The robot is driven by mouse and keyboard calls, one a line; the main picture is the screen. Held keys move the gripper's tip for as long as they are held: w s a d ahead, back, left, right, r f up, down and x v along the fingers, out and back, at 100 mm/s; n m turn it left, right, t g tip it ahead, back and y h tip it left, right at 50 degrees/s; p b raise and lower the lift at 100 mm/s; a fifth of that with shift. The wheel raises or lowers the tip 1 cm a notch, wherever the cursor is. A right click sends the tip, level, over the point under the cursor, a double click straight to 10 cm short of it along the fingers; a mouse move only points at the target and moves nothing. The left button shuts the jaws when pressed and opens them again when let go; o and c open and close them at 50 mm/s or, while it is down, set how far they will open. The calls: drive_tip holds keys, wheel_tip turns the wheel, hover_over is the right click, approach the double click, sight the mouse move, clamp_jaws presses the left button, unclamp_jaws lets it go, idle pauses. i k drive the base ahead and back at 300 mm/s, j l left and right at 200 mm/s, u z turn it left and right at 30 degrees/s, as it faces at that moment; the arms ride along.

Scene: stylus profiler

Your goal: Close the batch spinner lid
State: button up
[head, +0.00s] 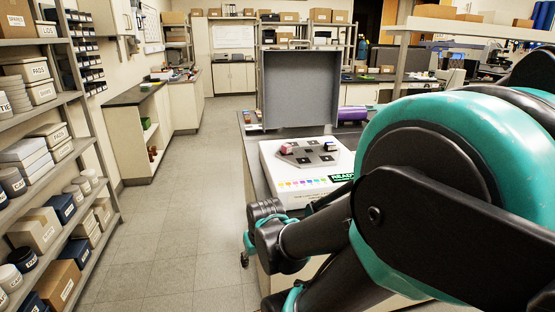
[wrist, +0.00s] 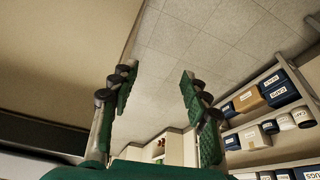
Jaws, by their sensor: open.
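The batch spinner (head: 280,180) is a white, low box on the bench in the head view, with a grey plate on top and a "READY" label at its front right. Its grey lid (head: 300,92) stands upright behind it, open, with its hollow inner side facing me. A pink block (head: 287,148) and a blue-and-white block (head: 331,146) sit on the plate. My gripper (wrist: 158,75) is open and empty in the wrist view, with green pads apart over the floor. In the head view my arm's end is left of the spinner's front, clear of the lid; the fingers are hardly visible there.
Shelves (head: 55,150) with labelled boxes and jars line the left side. A purple roll (head: 352,113) lies on the bench right of the lid. A low cabinet (head: 140,125) stands at the back left. The floor aisle (head: 185,200) is free. My arm hides the bench's right part.

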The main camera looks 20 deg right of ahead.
sight(299, 88)
drive_tip(key=i+j+u, duration=0.35)
drive_tip(key=i+u, duration=0.35)
drive_tip(key=i+j, duration=0.15)
drive_tip(key=i, duration=0.25)
drive_tip(key=i+j, duration=0.2)
drive_tip(key=i, duration=0.2)
drive_tip(key=z, duration=0.05)
